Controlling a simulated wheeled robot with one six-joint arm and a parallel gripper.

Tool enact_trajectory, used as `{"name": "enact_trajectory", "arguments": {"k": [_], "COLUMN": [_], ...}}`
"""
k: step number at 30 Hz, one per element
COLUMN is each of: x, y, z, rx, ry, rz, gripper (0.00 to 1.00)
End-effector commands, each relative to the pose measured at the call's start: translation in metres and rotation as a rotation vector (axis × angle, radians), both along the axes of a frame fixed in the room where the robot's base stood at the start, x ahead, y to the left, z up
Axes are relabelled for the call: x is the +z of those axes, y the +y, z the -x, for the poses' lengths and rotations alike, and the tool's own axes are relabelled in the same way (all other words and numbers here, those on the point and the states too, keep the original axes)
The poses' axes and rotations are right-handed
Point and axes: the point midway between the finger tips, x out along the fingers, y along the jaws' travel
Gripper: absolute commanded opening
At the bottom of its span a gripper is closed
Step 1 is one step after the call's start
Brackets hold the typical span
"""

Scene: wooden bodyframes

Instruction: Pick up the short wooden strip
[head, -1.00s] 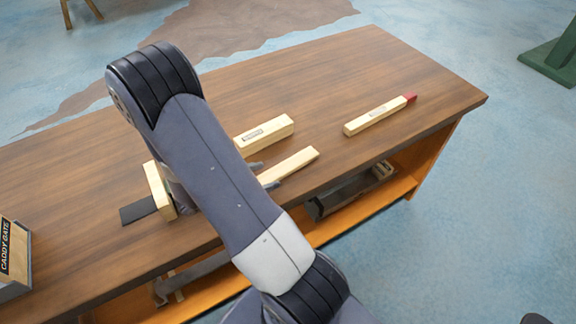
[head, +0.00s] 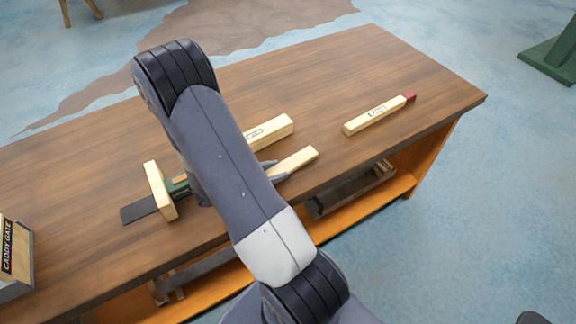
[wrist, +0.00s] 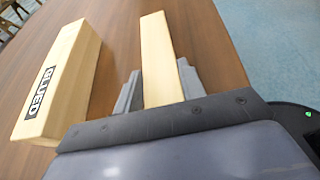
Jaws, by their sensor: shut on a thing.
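A short wooden strip (head: 299,160) of pale wood lies at the front part of the brown table, partly hidden by my arm in the head view. In the wrist view the strip (wrist: 160,58) runs away from me between the two fingers. My gripper (wrist: 160,84) is shut on it, a finger against each side. In the head view the fingertips of my gripper (head: 271,170) show beside my arm at the strip's near part. I cannot tell whether the strip touches the table.
A thicker block (head: 270,131), labelled "GLUED" in the wrist view (wrist: 62,85), lies left of the strip. A red-tipped strip (head: 375,115) lies right. A wood-headed tool (head: 160,190) and a "CADDY GATE" box (head: 15,262) are left. The table's (head: 400,70) far right is clear.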

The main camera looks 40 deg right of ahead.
Motion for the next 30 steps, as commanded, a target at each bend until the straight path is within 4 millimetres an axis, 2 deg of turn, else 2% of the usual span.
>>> {"name": "enact_trajectory", "arguments": {"k": [1, 7, 19, 23, 30], "x": [0.000, 0.000, 0.007, 0.019, 0.057], "y": [0.000, 0.000, 0.000, 0.000, 0.000], "z": [0.000, 0.000, -0.001, -0.001, -0.001], "rx": [0.000, 0.000, 0.000, 0.000, 0.000], "ry": [0.000, 0.000, -0.003, -0.004, -0.006], "rz": [0.000, 0.000, 0.000, 0.001, 0.002], "gripper": [0.29, 0.14, 0.14, 0.14, 0.14]}}
